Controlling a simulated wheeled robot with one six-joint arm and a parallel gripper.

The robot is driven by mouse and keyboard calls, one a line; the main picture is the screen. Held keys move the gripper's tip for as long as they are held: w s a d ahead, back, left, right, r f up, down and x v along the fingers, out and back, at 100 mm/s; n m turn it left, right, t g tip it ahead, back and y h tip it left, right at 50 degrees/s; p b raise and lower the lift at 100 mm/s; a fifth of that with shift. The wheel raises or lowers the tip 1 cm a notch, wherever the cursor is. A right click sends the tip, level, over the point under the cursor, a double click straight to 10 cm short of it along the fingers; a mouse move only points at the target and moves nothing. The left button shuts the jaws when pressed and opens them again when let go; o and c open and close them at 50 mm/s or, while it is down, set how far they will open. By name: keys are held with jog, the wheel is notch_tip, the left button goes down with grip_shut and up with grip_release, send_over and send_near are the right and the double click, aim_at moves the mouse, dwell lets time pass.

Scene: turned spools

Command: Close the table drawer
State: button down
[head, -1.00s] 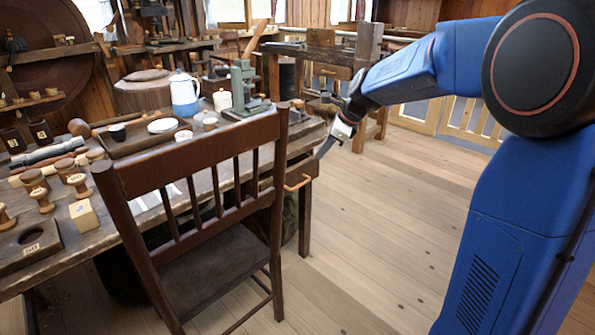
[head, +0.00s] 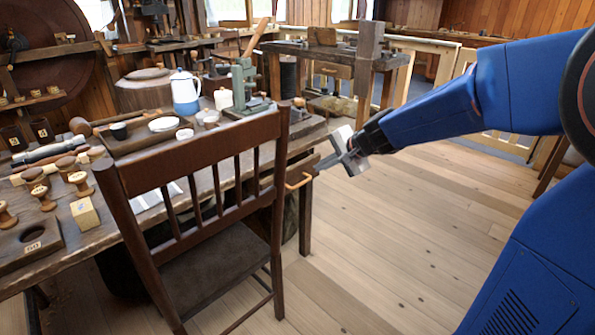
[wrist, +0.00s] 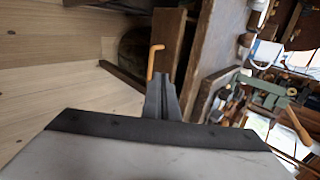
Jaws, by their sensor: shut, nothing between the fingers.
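The table drawer (head: 301,167) is at the right end of the workbench, partly behind the chair in the head view. Its orange bar handle (head: 298,182) sticks out from the dark front. In the wrist view the drawer front (wrist: 168,43) and handle (wrist: 153,62) are just beyond my fingertips. The drawer seems to stand out a little from under the bench top; how far is hard to tell. My gripper (head: 318,170) is shut and empty, its tips close to the drawer's right side and handle. It also shows in the wrist view (wrist: 164,80). Contact cannot be told.
A wooden chair (head: 205,160) stands close in front of the workbench (head: 85,240), left of the drawer. Spools, a tray (head: 140,143), a blue-white pot (head: 185,92) and a green press (head: 243,85) crowd the bench top. The plank floor (head: 400,220) to the right is clear.

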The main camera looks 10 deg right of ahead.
aim_at(288, 169)
jog(key=x, duration=0.4)
jog(key=r+x, duration=0.1)
jog(key=x, duration=0.3)
jog(key=w+x, duration=0.1)
jog(key=x, duration=0.3)
jog(key=shift+w+a+r, duration=0.1)
jog(key=shift+a+r, duration=0.05)
jog(key=shift+a, duration=0.25)
jog(key=shift+w+a, duration=0.35)
jog(key=shift+w, duration=0.05)
jog(key=w+a, duration=0.1)
jog(key=w, duration=0.1)
jog(key=w+a, duration=0.1)
jog(key=shift+w+a, duration=0.35)
jog(key=shift+d, duration=0.1)
